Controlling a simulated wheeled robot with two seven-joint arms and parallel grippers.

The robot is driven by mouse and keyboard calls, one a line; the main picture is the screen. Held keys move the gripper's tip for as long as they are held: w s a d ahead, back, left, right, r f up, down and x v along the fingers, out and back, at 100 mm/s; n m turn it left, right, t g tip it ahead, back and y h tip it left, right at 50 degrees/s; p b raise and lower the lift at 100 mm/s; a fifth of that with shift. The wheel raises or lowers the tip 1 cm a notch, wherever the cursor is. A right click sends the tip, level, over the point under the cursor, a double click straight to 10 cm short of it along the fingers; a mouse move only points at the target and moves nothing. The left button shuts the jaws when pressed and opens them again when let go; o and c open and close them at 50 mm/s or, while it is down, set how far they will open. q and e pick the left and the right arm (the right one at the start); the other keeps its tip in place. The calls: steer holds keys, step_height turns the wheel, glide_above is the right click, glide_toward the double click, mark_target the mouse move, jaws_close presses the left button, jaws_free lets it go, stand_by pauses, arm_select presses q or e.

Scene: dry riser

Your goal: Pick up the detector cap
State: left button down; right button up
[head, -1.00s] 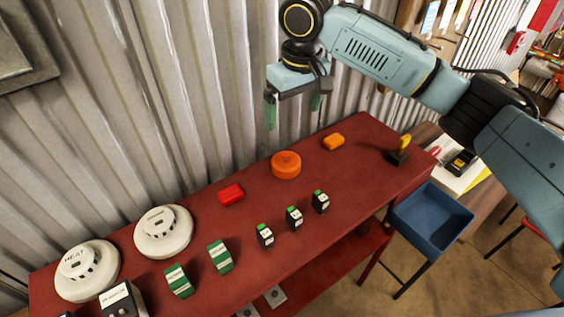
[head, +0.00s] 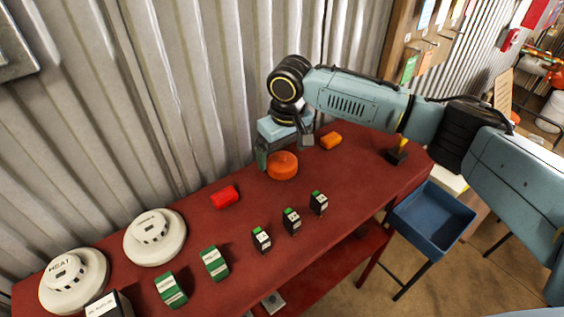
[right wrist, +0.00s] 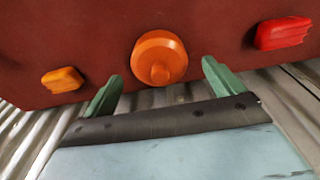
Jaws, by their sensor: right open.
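The detector cap, seen as a round orange cap (head: 283,166), lies on the red bench at the wall side. In the right wrist view the orange cap (right wrist: 159,58) shows a small raised knob and sits ahead of the fingertips, between their lines. My right gripper (head: 282,158) is open and empty, just behind and above the cap; its green fingers (right wrist: 162,82) also show in the right wrist view, one on each side and short of the cap. In the head view the gripper hides a little of the area behind the cap. My left gripper is not in view.
On the red bench (head: 330,180), a red block (head: 224,197) lies left of the cap and an orange block (head: 331,141) right of it. Several small green-and-black modules and two white detectors stand nearer. The corrugated wall (head: 150,90) is close behind. A blue bin (head: 432,215) stands right.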

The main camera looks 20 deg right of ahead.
mark_target(282, 154)
step_height(282, 154, down, 2)
steer(key=shift+w+f, duration=0.1)
steer(key=c, duration=1)
step_height(282, 154, up, 10)
steer(key=shift+r+p, duration=0.1)
steer(key=shift+p, duration=0.2)
